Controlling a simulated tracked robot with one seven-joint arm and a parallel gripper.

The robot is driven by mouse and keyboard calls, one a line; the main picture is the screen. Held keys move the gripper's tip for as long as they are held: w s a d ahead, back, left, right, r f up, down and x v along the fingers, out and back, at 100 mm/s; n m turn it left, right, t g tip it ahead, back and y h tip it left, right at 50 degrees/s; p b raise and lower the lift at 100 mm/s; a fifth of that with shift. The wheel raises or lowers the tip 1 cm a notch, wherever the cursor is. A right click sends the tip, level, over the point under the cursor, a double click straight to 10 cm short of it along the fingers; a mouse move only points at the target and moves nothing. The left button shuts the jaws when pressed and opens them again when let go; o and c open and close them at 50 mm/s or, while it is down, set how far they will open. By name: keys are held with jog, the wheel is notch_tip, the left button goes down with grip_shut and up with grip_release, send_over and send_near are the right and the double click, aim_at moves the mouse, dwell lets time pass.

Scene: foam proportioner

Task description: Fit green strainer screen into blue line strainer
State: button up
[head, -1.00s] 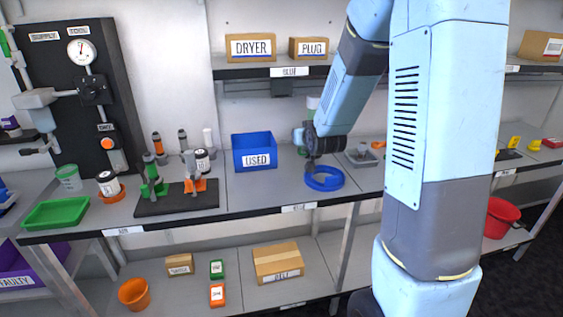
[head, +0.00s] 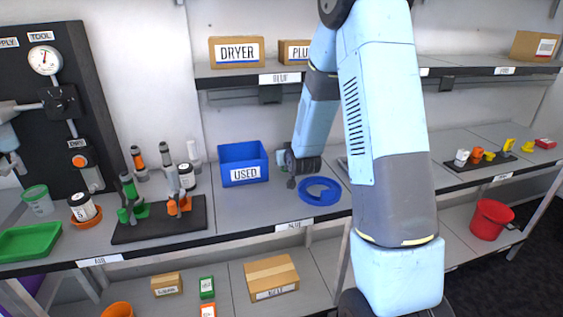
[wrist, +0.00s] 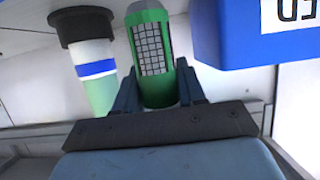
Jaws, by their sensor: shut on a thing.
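In the wrist view, my gripper (wrist: 158,92) is shut on a green cylinder with a pale grid panel, the green strainer screen (wrist: 152,50). In the head view, my gripper (head: 291,183) is low over the bench, between the blue "USED" bin and a blue ring-shaped holder (head: 320,191); the screen is not clear there. I cannot make out the blue line strainer for certain. Beside the screen in the wrist view is a cylinder with a black end, a blue band and a greenish part (wrist: 92,66); I cannot tell what it is.
The blue "USED" bin (head: 243,164) stands close to my gripper. A black stand (head: 160,222) with green and orange fittings is to its left. Cartons (head: 236,52) sit on the shelf above. A red bucket (head: 491,220) is below at right. My arm hides part of the bench.

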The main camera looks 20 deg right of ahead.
jog(key=shift+w+a+f, duration=0.1)
jog(key=shift+w+f, duration=0.05)
jog(key=shift+f, duration=0.1)
jog(key=shift+w+f, duration=0.1)
jog(key=shift+f, duration=1.45)
jog(key=o, duration=1)
jog(key=shift+o, duration=0.2)
jog(key=shift+r, duration=0.1)
